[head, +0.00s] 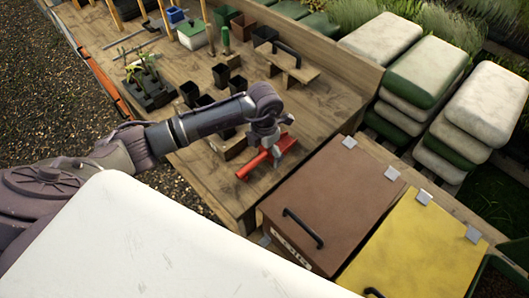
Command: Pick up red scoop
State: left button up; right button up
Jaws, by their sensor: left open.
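The red scoop (252,166) lies on the wooden bench (200,183) near its front right part, close to the brown bin. My left gripper (272,148) is directly over the scoop, pointing down, and is open. Its fingers overlap the scoop in the picture, so I cannot tell whether they touch it. Part of the scoop is hidden behind the fingers. My right gripper is not in view.
Several small black pots (221,76) stand behind my left arm, by a seedling tray (152,90). A wooden tool with a black handle (291,72) lies further back. Brown (335,190) and yellow (420,250) lidded bins stand at right. Stacked sacks (435,68) lie beyond.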

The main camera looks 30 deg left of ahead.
pick_arm(q)
jog(key=shift+f, duration=0.65)
jog(key=c, duration=1.5)
jog(key=shift+r, duration=0.1)
jog(key=shift+c, duration=0.2)
